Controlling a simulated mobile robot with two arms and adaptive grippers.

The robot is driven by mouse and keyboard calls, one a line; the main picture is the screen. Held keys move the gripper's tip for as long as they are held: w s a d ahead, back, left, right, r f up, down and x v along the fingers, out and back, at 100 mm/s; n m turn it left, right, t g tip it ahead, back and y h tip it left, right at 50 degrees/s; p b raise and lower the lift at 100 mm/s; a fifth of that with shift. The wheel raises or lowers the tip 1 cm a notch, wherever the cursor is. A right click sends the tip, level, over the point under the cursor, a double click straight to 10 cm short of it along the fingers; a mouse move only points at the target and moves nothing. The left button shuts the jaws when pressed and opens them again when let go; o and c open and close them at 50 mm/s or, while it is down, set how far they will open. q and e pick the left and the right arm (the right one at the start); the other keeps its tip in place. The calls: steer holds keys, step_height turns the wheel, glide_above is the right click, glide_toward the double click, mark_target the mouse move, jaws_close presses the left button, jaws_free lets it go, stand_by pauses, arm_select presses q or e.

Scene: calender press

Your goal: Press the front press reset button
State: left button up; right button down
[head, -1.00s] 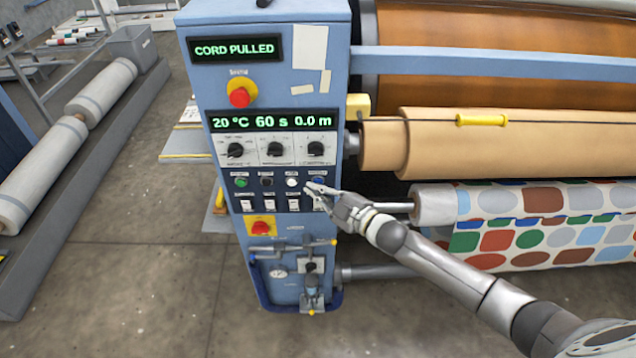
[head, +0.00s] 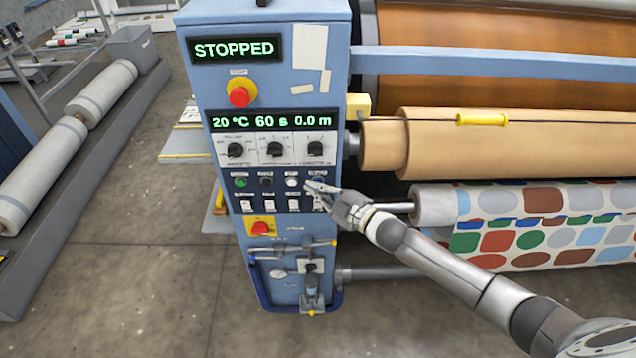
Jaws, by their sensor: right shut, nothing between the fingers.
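The blue press cabinet (head: 220,90) stands in the middle, its control panel facing me. Its upper display (head: 235,48) reads "STOPPED". A row of small buttons runs below the knobs: a green button (head: 241,183), a black button (head: 266,182), a white button (head: 292,183) and a blue button (head: 318,181) at the right end. Their labels are too small to read. My right gripper (head: 310,185) is shut and empty, its tips at the panel between the white and blue buttons. It partly covers the blue button; I cannot tell whether they touch. My left gripper is out of view.
A red emergency button (head: 239,97) on yellow sits above, another red one (head: 261,228) below the switches. The lower display (head: 272,121) reads 20 °C, 60 s, 0.0 m. Brown and patterned rolls (head: 540,225) lie right. Open floor (head: 120,270) lies left.

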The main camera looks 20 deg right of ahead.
steer(key=shift+s, duration=0.1)
stand_by(0.3)
steer(key=shift+s+a+p, duration=0.2)
steer(key=shift+s+p, duration=0.25)
steer(key=shift+s, duration=0.2)
steer(key=s+p, duration=0.1)
steer(key=s, duration=0.1)
steer(key=s+a+p, duration=0.1)
steer(key=s, duration=0.1)
steer(key=shift+s+a, duration=0.15)
steer(key=shift+s, duration=0.25)
stand_by(0.6)
